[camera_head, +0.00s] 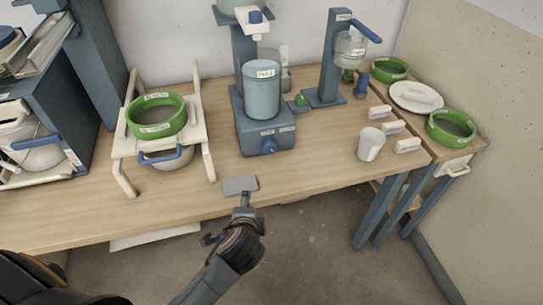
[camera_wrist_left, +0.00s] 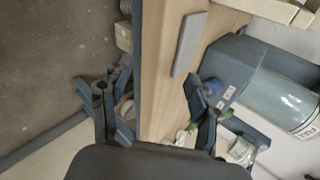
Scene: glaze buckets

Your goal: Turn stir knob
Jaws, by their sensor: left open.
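The stir knob (camera_head: 269,146) is a blue round knob on the front of the blue-grey mixer base (camera_head: 249,134), below a labelled grey-blue bucket (camera_head: 262,97). My left gripper (camera_head: 227,217) is at the table's front edge, in front of and below the knob, and apart from it in the head view. In the left wrist view the gripper (camera_wrist_left: 155,97) has its fingers spread with nothing between them. There the knob (camera_wrist_left: 212,89) shows partly hidden behind the right-hand finger. My right gripper is not in view.
A flat grey plate (camera_head: 240,185) lies near the table's front edge, just beyond my left gripper. A white cup (camera_head: 371,144) stands to the right. A green-rimmed bowl (camera_head: 157,116) sits on a white stand at left. The tabletop before the mixer is otherwise clear.

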